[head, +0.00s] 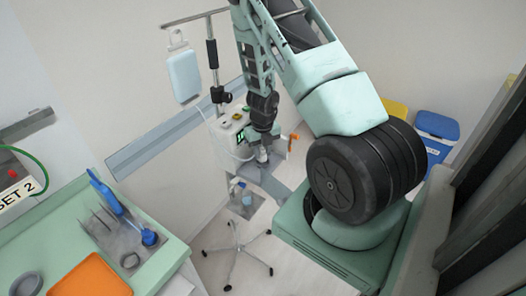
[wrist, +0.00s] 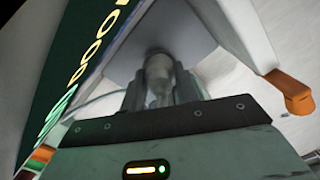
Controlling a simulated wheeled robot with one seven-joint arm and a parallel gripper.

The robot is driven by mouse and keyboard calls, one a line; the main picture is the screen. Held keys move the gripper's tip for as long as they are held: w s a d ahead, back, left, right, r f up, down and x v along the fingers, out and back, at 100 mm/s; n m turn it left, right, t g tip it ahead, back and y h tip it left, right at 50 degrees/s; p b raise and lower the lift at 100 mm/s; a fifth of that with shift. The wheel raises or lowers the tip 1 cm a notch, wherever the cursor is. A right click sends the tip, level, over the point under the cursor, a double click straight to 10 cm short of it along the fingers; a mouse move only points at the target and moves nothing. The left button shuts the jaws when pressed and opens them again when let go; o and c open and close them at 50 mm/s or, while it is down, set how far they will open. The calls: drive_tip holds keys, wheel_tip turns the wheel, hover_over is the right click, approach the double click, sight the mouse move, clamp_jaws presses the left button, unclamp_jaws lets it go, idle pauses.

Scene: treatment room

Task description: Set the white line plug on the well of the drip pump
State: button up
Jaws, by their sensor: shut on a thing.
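The drip pump (head: 230,130) is a pale box with green lit marks, mounted on a pole stand. In the wrist view, its dark green panel with yellow marks (wrist: 88,45) fills the upper left. My gripper (head: 262,151) points down at the pump's right side. In the wrist view, the two dark fingers of my gripper (wrist: 161,88) are shut on the pale white line plug (wrist: 158,72). The plug's far end is close to a grey surface (wrist: 165,35). The well is hidden or not clear, and I cannot tell whether the plug touches it.
An orange part (wrist: 290,92) sticks out to the right of the plug. A drip bag (head: 183,76) hangs from the pole at left. A green counter (head: 60,230) with a metal tray and an orange mat is at lower left. A blue bin (head: 437,128) stands at right.

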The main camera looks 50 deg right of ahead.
sight(264, 166)
drive_tip(key=shift+s+a+f+b, duration=0.3)
drive_tip(key=shift+s+f, duration=0.1)
drive_tip(key=shift+f, duration=0.2)
drive_tip(key=shift+s+a+f+b, duration=0.35)
drive_tip(key=shift+f, duration=0.3)
drive_tip(key=shift+s+a+f+b, duration=0.3)
drive_tip(key=shift+s+f, duration=0.1)
drive_tip(key=shift+f, duration=0.2)
drive_tip(key=o, duration=1)
drive_tip(key=shift+o, duration=0.2)
drive_tip(key=shift+r, duration=0.1)
drive_tip(key=r+p, duration=0.2)
drive_tip(key=w+r+p, duration=0.1)
drive_tip(key=p, duration=0.1)
drive_tip(key=shift+d+r+y, duration=0.1)
drive_tip(key=shift+d+y, duration=0.2)
drive_tip(key=shift+s+r+g+p, duration=0.1)
drive_tip(key=shift+r+g+p, duration=0.2)
drive_tip(key=shift+r+p, duration=0.4)
drive_tip(key=shift+d+r+p, duration=0.2)
drive_tip(key=shift+r+p, duration=0.9)
drive_tip(key=shift+r, duration=0.05)
